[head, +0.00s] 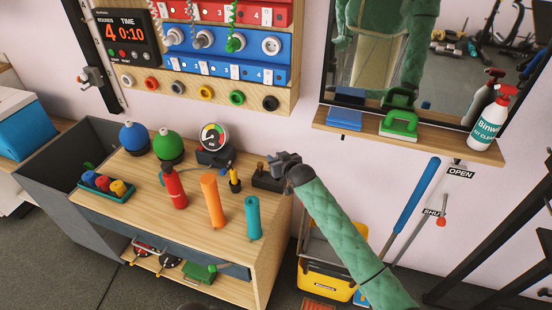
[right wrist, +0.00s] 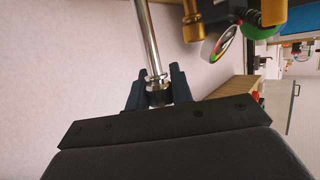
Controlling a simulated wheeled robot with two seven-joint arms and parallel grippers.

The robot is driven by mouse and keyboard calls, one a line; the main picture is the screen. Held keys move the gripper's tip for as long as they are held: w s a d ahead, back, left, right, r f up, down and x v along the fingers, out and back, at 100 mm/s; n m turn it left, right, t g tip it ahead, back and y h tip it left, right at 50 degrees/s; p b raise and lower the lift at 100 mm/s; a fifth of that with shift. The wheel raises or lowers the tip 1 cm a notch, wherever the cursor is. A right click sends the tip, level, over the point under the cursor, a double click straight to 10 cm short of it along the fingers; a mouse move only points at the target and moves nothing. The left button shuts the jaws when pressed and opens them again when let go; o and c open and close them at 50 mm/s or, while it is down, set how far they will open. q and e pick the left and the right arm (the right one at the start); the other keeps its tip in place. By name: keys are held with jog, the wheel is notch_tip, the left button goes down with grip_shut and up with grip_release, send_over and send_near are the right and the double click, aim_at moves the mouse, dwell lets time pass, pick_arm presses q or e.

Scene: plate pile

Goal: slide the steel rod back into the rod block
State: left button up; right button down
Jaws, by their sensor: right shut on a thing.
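My right gripper (head: 282,165) is over the back right corner of the wooden table, just above a dark block (head: 268,182) that looks like the rod block. In the right wrist view the gripper's fingers (right wrist: 158,92) are shut on the steel rod (right wrist: 148,38), a shiny thin bar running up out of the picture. In the head view the rod cannot be made out. I cannot tell whether the rod touches the block or lines up with a hole. My left gripper is not in view.
Left of the block stand a small yellow-handled tool (head: 234,180), a round gauge (head: 213,137), and red (head: 173,188), orange (head: 213,200) and teal (head: 253,217) cylinders. A wall shelf (head: 400,140) is at the right.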

jog(key=shift+p, duration=0.35)
jog(key=shift+f+b, duration=0.85)
jog(key=shift+f, duration=1.25)
dwell(0.5)
jog(key=shift+f, duration=0.25)
jog(key=shift+s+f, duration=0.15)
jog(key=shift+f, duration=0.2)
jog(key=shift+s+f, duration=0.1)
jog(key=shift+f, duration=0.2)
jog(key=shift+r, duration=0.45)
jog(key=shift+w+d+r+p, duration=0.15)
jog(key=shift+w+r+p, duration=0.05)
jog(key=shift+r+p, duration=1.4)
jog(key=shift+r, duration=0.25)
